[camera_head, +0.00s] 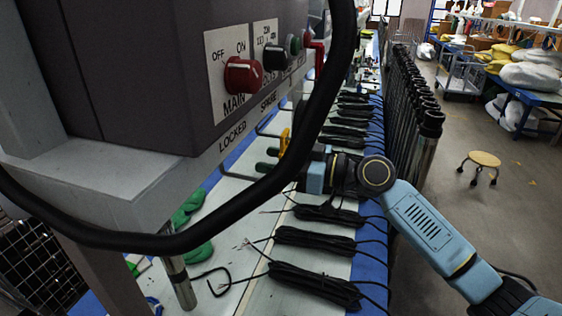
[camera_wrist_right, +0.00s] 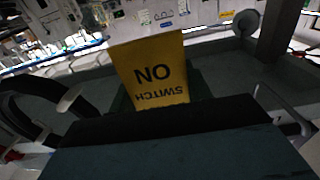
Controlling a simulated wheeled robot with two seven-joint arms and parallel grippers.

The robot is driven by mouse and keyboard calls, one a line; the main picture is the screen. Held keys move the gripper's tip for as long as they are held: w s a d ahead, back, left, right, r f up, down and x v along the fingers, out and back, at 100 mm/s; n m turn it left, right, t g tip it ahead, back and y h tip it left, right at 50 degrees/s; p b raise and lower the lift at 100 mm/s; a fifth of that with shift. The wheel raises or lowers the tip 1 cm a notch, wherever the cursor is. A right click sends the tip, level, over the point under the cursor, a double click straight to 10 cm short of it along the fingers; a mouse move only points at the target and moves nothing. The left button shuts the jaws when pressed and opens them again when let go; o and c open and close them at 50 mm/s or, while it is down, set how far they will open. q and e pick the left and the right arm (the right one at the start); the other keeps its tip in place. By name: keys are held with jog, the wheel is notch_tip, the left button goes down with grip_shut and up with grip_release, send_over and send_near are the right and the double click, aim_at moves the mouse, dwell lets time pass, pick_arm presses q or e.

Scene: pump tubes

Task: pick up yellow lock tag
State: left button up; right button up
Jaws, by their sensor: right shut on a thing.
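The yellow lock tag (camera_head: 284,140) shows in the head view as a small upright yellow piece at the fingertips of my right gripper (camera_head: 270,160). In the right wrist view the tag (camera_wrist_right: 150,68) fills the middle, a yellow plate with black lettering that reads upside down. The dark fingers of my right gripper (camera_wrist_right: 165,108) are shut on its lower part and hide that part. My left gripper is not in view.
A large grey control box (camera_head: 130,70) with a red knob (camera_head: 242,75) and a thick black cable (camera_head: 325,95) stand in front at the left. Black cable bundles (camera_head: 315,240) lie along the long table. Black tubes (camera_head: 415,105) stand in a row at its right.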

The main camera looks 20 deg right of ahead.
jog(key=shift+r, duration=0.1)
jog(key=shift+r, duration=0.5)
jog(key=shift+s+d+b, duration=0.1)
jog(key=shift+d+b, duration=0.25)
jog(key=shift+b, duration=0.15)
jog(key=b+v, duration=0.6)
jog(key=v, duration=1.1)
jog(key=shift+s+r, duration=0.2)
jog(key=shift+s, duration=0.05)
